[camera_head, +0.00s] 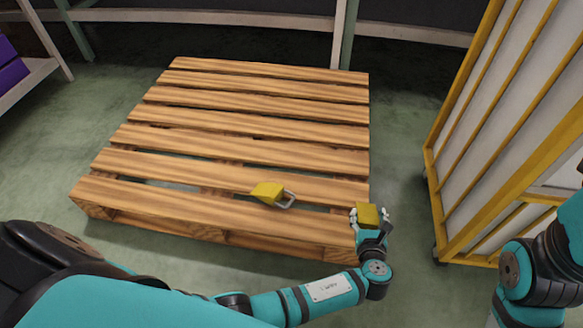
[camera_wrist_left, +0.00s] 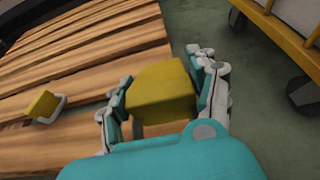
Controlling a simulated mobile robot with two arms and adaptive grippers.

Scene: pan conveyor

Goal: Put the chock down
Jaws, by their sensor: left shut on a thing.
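A yellow chock (camera_head: 368,216) is between the fingers of my left gripper (camera_head: 370,212), at the near right corner of the wooden pallet (camera_head: 240,138). In the left wrist view the same chock (camera_wrist_left: 163,92) sits between both fingers of the left gripper (camera_wrist_left: 165,95), which is shut on it. Whether the chock touches the pallet boards is unclear. A second yellow chock with a grey handle (camera_head: 268,192) lies on the pallet's near boards, left of the gripper. It also shows at the left of the left wrist view (camera_wrist_left: 42,104). My right gripper is not visible.
A yellow-framed cart with pale panels and wheels (camera_head: 490,120) stands right of the pallet, with a strip of green floor (camera_head: 405,200) between them. Shelving posts (camera_head: 340,35) stand behind. A purple box (camera_head: 10,70) is on a shelf at far left. Most of the pallet is clear.

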